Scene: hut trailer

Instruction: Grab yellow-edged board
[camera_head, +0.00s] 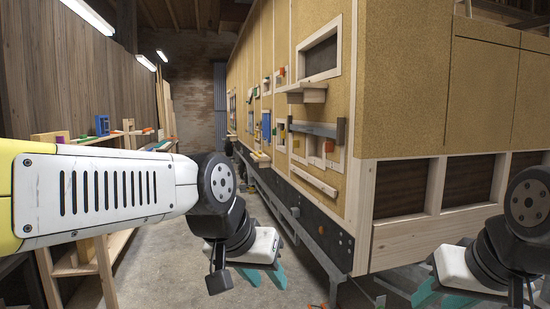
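I cannot pick out a yellow-edged board with certainty; small coloured pieces on the hut wall and on the left shelf are too small to tell. My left arm comes in from the left, and my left gripper (265,276) points down over the concrete floor with its teal fingers apart and nothing between them. My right gripper (442,298) is low at the bottom right, in front of the hut's end. Its teal fingers show apart, partly cut off by the picture edge, and I see nothing held.
The wooden hut trailer (405,105) fills the right side, with small window openings and a ledge (314,182) on its long wall. A wooden shelf (118,243) with coloured items, including a blue frame (102,125), stands at left. The floor (165,262) between is clear.

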